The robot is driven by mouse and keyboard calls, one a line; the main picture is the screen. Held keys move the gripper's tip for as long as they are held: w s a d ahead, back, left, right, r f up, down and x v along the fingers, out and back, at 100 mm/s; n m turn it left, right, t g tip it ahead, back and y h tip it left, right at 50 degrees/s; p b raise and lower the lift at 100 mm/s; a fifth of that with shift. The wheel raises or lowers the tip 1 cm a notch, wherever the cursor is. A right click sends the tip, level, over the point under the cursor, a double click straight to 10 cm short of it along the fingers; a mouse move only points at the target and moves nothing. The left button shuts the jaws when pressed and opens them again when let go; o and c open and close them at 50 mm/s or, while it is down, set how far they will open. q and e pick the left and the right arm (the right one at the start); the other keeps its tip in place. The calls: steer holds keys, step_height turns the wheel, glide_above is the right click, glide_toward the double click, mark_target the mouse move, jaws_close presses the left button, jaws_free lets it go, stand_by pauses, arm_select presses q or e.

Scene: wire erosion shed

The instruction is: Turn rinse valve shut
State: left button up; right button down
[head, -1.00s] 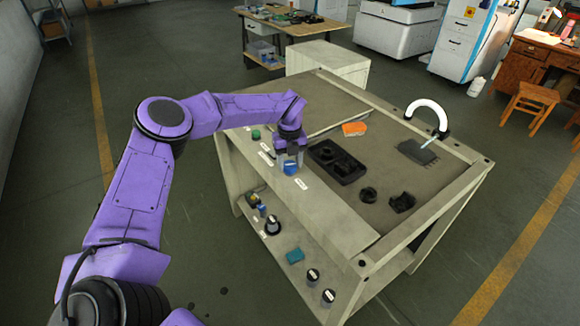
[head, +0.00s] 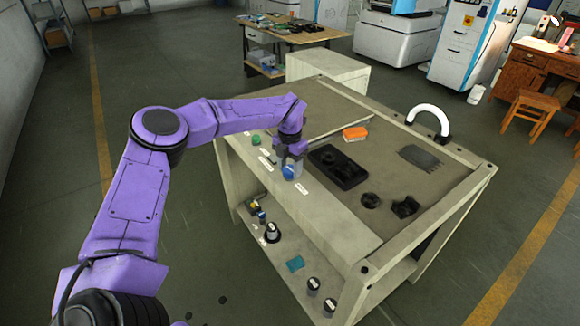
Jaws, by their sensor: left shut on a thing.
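A blue valve knob (head: 288,172) sits on the front ledge of the workbench, by a white label. My left gripper (head: 290,163) reaches down from above, shut on this knob and hiding part of it. A white curved spout (head: 429,111) arches at the bench's back right. A dark flat grate (head: 419,157) lies on the bench top in front of it. No stream shows between spout and grate. My right gripper is not in view.
The workbench (head: 385,232) holds a black tray (head: 338,166), an orange block (head: 355,133) and two black parts right of the tray. A green knob (head: 256,139) is left of my gripper. Dark knobs and a teal block (head: 295,263) sit on the lower shelf.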

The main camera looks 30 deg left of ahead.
mark_target(290, 169)
arm_select(q)
steer(key=shift+m, duration=0.9)
steer(key=o, duration=1)
steer(key=shift+o, duration=0.2)
step_height(290, 169, up, 10)
steer(key=b, duration=0.2)
steer(key=shift+r, duration=0.25)
